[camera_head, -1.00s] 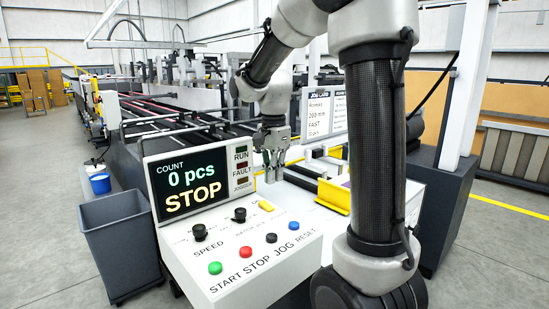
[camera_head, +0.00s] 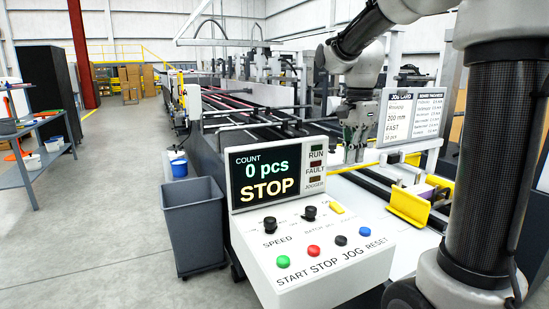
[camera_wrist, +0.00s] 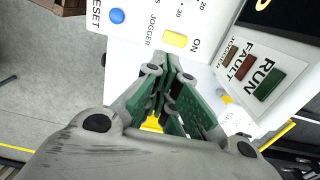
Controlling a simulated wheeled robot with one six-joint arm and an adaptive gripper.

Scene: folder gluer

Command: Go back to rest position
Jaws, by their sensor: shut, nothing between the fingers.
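My gripper (camera_head: 354,148) hangs beside the right edge of the display, in front of the job card, and holds nothing. In the wrist view my gripper (camera_wrist: 168,92) shows its green-padded fingers together, over the panel near the yellow ON switch (camera_wrist: 175,39). The control panel (camera_head: 300,238) has green, red, black and blue buttons and two black knobs. Its display (camera_head: 267,179) reads COUNT 0 pcs and STOP. The RUN, FAULT and JOGGER lamps (camera_head: 316,163) beside it look dark.
A grey bin (camera_head: 194,228) stands left of the panel, with a blue bucket (camera_head: 178,163) behind it. A blue shelf (camera_head: 42,155) stands at the far left. The job card (camera_head: 411,117) and a yellow guide (camera_head: 409,206) are right of the panel. Open floor lies at left.

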